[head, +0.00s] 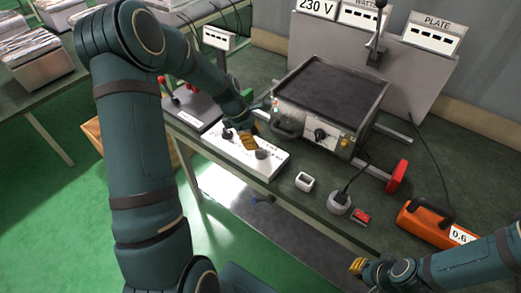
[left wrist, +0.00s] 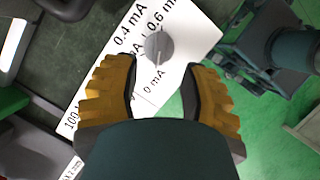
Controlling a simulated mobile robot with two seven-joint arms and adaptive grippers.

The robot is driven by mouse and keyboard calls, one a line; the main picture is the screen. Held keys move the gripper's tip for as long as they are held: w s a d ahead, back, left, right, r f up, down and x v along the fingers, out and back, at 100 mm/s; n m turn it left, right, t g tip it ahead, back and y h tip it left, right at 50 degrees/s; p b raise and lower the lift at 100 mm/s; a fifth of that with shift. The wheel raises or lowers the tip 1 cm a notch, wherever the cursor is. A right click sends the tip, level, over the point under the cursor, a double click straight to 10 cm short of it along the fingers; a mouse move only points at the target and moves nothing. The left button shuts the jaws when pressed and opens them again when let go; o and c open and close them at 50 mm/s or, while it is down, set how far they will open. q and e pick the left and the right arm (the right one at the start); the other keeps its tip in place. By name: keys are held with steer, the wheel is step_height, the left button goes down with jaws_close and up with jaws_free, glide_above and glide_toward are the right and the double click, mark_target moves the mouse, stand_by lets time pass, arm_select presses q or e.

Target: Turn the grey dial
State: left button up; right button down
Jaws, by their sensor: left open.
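The grey dial (head: 262,153) is a round knob on a long white panel (head: 275,166) at the table's front edge. In the left wrist view the grey dial (left wrist: 158,46) sits among printed labels including 0 mA, 0.4 mA and 0.6 mA. A pale line on it runs roughly up and down in that view. My left gripper (head: 250,141) is over the panel beside the dial. In the left wrist view its yellow fingers (left wrist: 162,72) are apart, with nothing between them, and the dial lies just beyond the fingertips. My right gripper (head: 357,267) is low at the right; its opening is unclear.
A dark plate device (head: 328,90) with a front knob stands behind the panel. A white square piece (head: 304,181), a grey socket with a plug (head: 339,202), a red switch (head: 360,216) and an orange box (head: 432,222) stand to the right. A red-levered unit (head: 190,105) is left.

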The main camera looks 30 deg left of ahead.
mark_target(261, 150)
arm_select(q)
steer(key=x, duration=0.5)
steer(key=shift+d+f+b, duration=0.15)
steer(key=shift+f+b, duration=0.15)
steer(key=shift+b, duration=0.05)
steer(key=shift+o, duration=0.2)
jaws_close()
